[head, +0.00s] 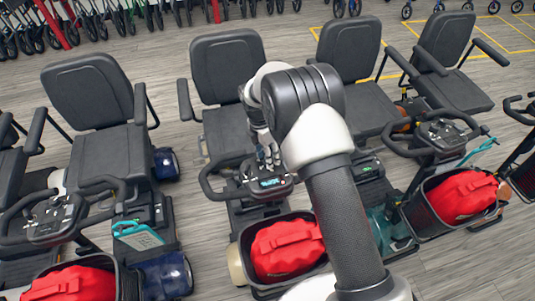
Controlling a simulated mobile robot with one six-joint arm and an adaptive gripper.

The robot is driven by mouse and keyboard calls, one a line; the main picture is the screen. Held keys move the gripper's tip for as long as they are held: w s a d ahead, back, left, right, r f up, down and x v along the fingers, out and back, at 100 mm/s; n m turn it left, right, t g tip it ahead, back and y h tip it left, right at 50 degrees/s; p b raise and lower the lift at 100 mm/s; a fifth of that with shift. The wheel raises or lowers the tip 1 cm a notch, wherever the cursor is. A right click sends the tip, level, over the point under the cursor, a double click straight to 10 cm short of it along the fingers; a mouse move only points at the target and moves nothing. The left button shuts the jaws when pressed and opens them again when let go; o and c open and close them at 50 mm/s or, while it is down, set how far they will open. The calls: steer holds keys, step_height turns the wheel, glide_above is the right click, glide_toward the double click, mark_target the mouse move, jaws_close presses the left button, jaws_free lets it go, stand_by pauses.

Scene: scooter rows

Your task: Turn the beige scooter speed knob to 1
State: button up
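The middle scooter has a beige wheel cover (237,265) at its front left, a dark grey seat, and a black basket holding a red bag. Its control panel (271,184) shows a small lit display between the handlebar loops. My gripper (268,158) is over the far edge of this panel, with its fingers pointing down at it. The fingers are too small to show whether they are open or touching anything. The speed knob cannot be made out; the gripper and arm cover part of the panel's area.
A navy blue scooter (165,275) stands to the left, and another scooter with a red bag (462,197) to the right. Bicycles or walkers line the back. Grey wood floor (175,50) is clear between the seats and the back row.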

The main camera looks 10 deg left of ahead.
steer(key=shift+o, duration=0.3)
step_height(320, 180, up, 12)
steer(key=a, duration=0.1)
steer(key=shift+w+a, duration=0.35)
steer(key=shift+a, duration=0.05)
stand_by(0.3)
